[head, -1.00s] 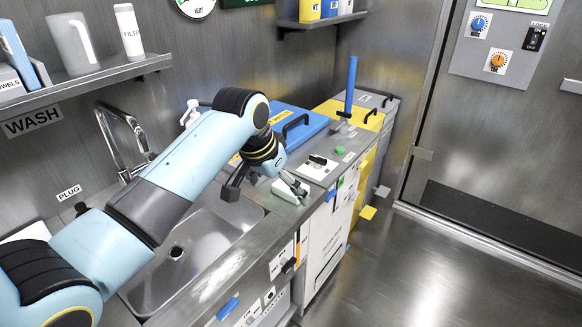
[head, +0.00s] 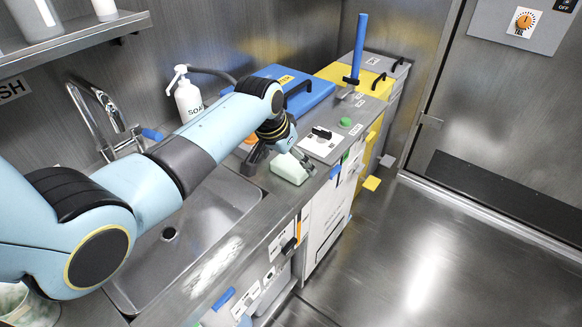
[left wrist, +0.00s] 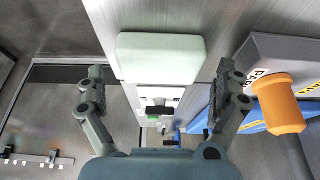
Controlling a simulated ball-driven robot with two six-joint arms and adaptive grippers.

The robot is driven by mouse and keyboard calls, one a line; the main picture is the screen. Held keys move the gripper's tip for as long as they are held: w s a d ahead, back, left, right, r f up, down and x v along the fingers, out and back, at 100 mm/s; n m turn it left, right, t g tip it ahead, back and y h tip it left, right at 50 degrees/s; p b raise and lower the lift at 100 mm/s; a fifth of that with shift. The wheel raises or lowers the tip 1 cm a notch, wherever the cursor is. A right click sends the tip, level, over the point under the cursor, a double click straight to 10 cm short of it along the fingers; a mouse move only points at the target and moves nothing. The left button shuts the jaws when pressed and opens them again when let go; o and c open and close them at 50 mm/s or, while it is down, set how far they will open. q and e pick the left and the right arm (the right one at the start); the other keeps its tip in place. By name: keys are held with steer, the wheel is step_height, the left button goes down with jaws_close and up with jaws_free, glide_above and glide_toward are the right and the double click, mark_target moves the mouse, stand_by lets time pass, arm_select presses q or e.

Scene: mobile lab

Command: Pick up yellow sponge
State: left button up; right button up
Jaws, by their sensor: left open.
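A pale green, sponge-like block (head: 290,168) lies on the metal counter by the sink's right end. It also shows in the left wrist view (left wrist: 160,57), as a rounded rectangle. I see no clearly yellow sponge. My left gripper (head: 282,158) is at the block in the head view, and its fingers partly cover it. In the left wrist view my left gripper (left wrist: 161,82) is open, with one finger on each side of the block's line and a gap to both. It holds nothing. My right gripper is not in view.
The sink (head: 190,225) lies left of the block. A soap bottle (head: 188,98), a blue case (head: 290,93) and an upright blue lever (head: 357,50) stand behind. An orange handle (left wrist: 279,103) is near the right finger in the wrist view. Floor at right is clear.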

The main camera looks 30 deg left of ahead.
arm_select(q)
steer(key=shift+w+f, duration=0.25)
steer(key=shift+f, duration=0.4)
steer(key=shift+w+f, duration=0.15)
steer(key=shift+f, duration=0.25)
steer(key=shift+c, duration=1.4)
steer(key=c, duration=0.5)
steer(key=shift+o, duration=0.2)
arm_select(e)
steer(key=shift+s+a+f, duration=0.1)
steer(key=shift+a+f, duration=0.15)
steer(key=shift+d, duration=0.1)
arm_select(q)
steer(key=shift+r, duration=0.2)
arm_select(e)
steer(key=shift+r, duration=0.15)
